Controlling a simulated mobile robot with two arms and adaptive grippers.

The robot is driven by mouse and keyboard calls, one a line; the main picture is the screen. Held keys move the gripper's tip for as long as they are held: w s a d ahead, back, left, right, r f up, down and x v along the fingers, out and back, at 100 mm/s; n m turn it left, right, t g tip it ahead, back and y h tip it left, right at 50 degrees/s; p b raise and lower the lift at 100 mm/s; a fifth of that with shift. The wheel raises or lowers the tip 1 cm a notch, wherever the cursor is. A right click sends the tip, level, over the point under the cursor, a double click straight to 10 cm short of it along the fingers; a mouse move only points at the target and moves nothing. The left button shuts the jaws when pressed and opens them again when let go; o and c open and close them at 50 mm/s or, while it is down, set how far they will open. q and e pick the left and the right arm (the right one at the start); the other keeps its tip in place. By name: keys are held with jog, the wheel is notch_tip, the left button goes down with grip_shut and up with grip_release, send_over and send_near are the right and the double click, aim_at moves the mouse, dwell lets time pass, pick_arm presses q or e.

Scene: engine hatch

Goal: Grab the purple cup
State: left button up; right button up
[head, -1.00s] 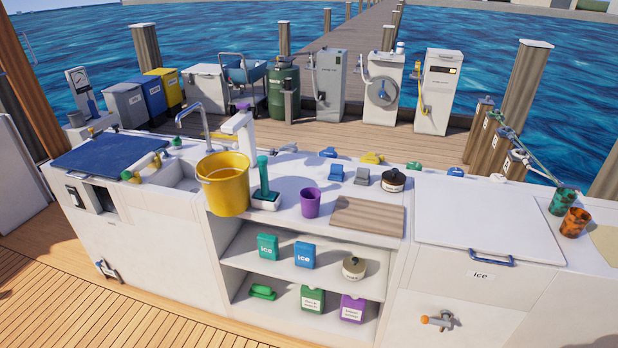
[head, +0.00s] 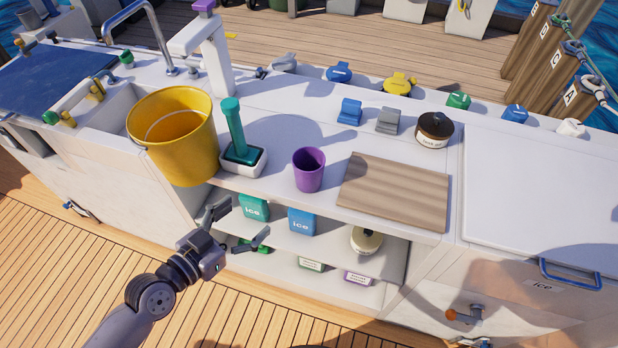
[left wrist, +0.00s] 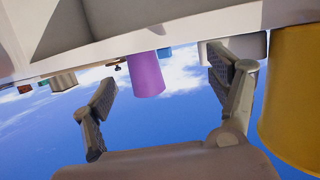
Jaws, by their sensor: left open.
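The purple cup (head: 309,169) stands upright on the white counter in the head view, between the brush in its white holder and the wooden board. My left gripper (head: 242,222) is open and empty. It is in front of the counter, left of the cup and nearer to me, apart from it. In the left wrist view, which looks upside down, the cup (left wrist: 146,74) shows beyond and between the open fingers of my left gripper (left wrist: 166,88). My right gripper is not in view.
A yellow bucket (head: 174,140) stands left of the cup. The green brush (head: 236,130) in its holder is close by. The wooden board (head: 396,192) lies right of the cup.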

pick_arm(q)
jog(key=m+h, duration=0.1)
jog(key=h, duration=0.1)
send_near(317, 162)
jog(key=shift+w+d+p, duration=0.4)
jog(key=shift+d+p, duration=0.2)
jog(key=shift+p, duration=0.5)
jog(key=shift+w+d+f, duration=0.1)
jog(key=shift+w+d, duration=0.2)
jog(key=shift+w, duration=0.1)
jog(key=p+x, duration=0.1)
jog(key=x, duration=0.3)
jog(key=shift+w+d+f, duration=0.15)
jog(key=shift+w+d, duration=0.05)
jog(key=shift+w, duration=0.15)
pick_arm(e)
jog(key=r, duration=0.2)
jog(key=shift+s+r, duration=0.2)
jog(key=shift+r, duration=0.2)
pick_arm(q)
jog(key=shift+c, duration=0.5)
jog(key=c, duration=1.2)
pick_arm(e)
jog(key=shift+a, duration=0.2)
